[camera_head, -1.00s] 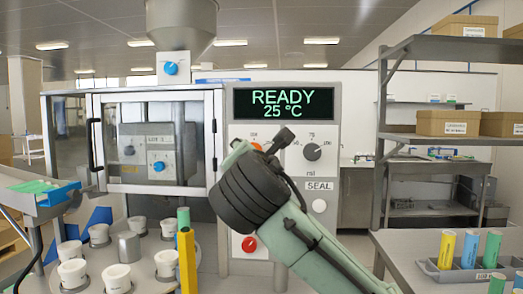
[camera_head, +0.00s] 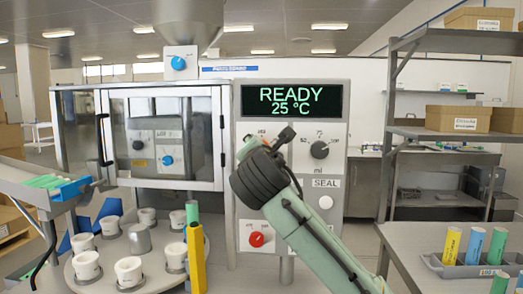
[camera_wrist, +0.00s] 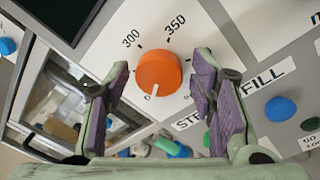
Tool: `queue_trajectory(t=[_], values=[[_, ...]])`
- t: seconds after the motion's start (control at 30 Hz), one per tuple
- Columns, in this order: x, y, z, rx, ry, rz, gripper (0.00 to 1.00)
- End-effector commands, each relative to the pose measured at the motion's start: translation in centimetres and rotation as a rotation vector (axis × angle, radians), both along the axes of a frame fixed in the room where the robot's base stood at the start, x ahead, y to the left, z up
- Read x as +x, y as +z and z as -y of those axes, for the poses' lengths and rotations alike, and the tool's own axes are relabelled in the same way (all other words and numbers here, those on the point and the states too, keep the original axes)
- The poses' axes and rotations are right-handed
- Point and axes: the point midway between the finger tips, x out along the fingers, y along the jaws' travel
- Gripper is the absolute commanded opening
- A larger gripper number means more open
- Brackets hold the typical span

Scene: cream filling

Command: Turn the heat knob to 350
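In the wrist view, the orange heat knob (camera_wrist: 165,65) sits on the white panel with 300 and 350 printed above it. Its white pointer faces down toward a 0 mark. My gripper (camera_wrist: 160,74) is open, with its purple-padded fingers on either side of the knob. A gap shows at both sides; I see no clear contact. In the head view, my arm's dark wrist hides the knob. The display (camera_head: 292,102) reads READY, 25 °C.
A dark grey knob (camera_head: 320,149), a white SEAL button (camera_head: 325,202) and a red knob (camera_head: 256,239) share the panel. A turntable with white cups (camera_head: 129,270) and a yellow post (camera_head: 196,258) stand at left.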

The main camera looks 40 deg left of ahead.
Motion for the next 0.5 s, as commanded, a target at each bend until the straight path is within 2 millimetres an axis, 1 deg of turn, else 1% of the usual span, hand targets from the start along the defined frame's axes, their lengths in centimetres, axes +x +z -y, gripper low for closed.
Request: queue_trajectory(t=[0.03,0.07,0.5], values=[[-0.02,0.01,0.01,0.000,0.000,0.000,0.45],[-0.02,0.02,0.01,0.000,0.000,0.000,0.43],[-0.03,0.04,0.02,0.000,0.000,0.000,0.14]])
